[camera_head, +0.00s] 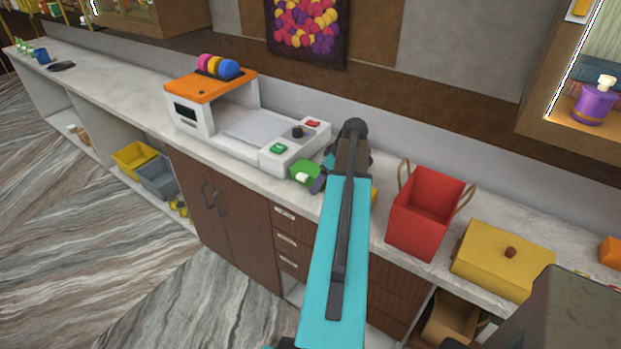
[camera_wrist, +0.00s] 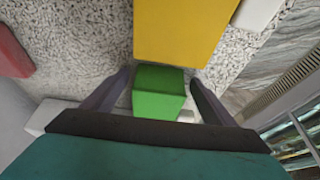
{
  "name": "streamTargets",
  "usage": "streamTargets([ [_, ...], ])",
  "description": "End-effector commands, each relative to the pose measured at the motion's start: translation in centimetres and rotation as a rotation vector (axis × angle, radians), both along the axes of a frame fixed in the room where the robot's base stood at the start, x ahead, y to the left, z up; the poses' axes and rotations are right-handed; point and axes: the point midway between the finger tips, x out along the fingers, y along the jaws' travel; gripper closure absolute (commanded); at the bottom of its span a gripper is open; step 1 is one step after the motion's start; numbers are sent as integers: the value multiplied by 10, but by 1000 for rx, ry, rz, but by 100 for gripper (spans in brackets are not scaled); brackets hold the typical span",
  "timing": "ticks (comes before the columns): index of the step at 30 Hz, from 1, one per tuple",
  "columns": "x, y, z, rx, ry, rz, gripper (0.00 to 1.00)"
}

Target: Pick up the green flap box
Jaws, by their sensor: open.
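The green flap box (camera_head: 304,170) stands on the marble counter just right of the white machine, partly hidden by my gripper (camera_head: 318,180) in the head view. In the wrist view the green box (camera_wrist: 158,92) sits between the two dark fingers of my gripper (camera_wrist: 160,78). The fingers are spread, one on each side of the box, and do not look closed on it. A small pale patch shows on the box in the head view. The lower part of the box is hidden behind my wrist in the wrist view.
A yellow block (camera_wrist: 185,30) lies close beside the green box; my arm mostly hides it in the head view. A white machine with an orange top (camera_head: 211,86) stands to the left. A red bag (camera_head: 427,212) and a yellow lidded box (camera_head: 502,260) stand to the right.

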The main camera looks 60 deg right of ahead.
Motion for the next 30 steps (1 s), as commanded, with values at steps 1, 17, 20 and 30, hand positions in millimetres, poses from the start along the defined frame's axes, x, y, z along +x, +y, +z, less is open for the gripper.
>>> streamTargets([
  [1, 0, 0, 0, 0, 0, 0, 21],
  [17, 0, 0, 0, 0, 0, -1, 69],
  [20, 0, 0, 1, 0, 0, -1, 69],
  [30, 0, -1, 11, -2, -1, -1, 69],
])
